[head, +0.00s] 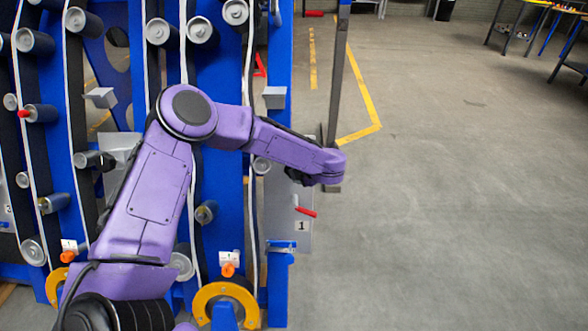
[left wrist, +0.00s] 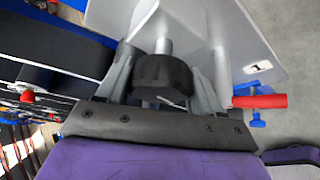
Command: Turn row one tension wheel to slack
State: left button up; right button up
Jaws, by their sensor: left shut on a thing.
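A grey metal plate (head: 303,240) labelled 1 stands at the right edge of the blue chassis. It also shows in the left wrist view (left wrist: 245,45), with a red handle (left wrist: 260,101) sticking out to the right. My left gripper (left wrist: 168,70) is shut on a black round wheel (left wrist: 160,74), the tension wheel on a short grey shaft in front of this plate. One finger lies on each side of the wheel. My right gripper is in neither view.
The red handle also shows in the head view (head: 306,212), just below my left wrist. Blue uprights with belts and grey rollers (head: 200,30) fill the left side. A grey post (head: 336,80) rises behind my wrist.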

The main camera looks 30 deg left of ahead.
pick_arm(q)
jog(key=shift+d, duration=0.1)
dwell(0.3)
jog(key=o, duration=1)
jog(key=shift+c, duration=0.2)
jog(key=v, duration=1)
jog(key=shift+d+r, duration=0.15)
jog(key=shift+s, duration=0.1)
